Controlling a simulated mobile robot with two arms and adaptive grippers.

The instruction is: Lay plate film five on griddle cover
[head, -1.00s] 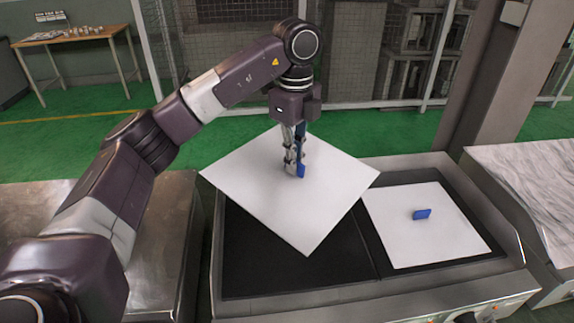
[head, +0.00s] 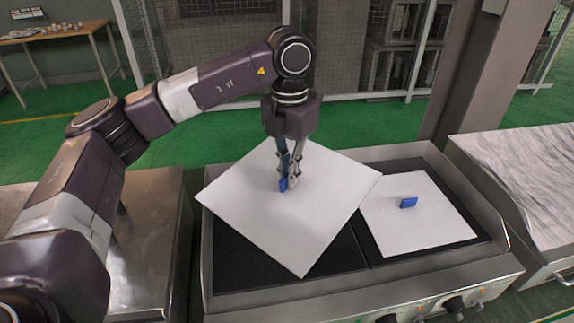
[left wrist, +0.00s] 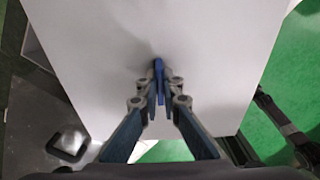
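A white square plate film (head: 285,220) with a blue tab (head: 284,184) hangs from my left gripper (head: 289,183), over the left half of the black griddle cover (head: 240,272). The gripper is shut on the blue tab, which also shows between the fingers in the left wrist view (left wrist: 158,80). The film is turned at an angle to the griddle's edges and looks slightly tilted; I cannot tell whether any corner touches. A second white film (head: 420,228) with a blue tab (head: 409,202) lies flat on the right half. My right gripper is not in view.
The griddle has a raised metal rim (head: 207,245) and front knobs (head: 453,304). A steel counter (head: 150,225) stands on the left and a light-topped counter (head: 525,175) on the right. A wooden table (head: 55,33) is far back left.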

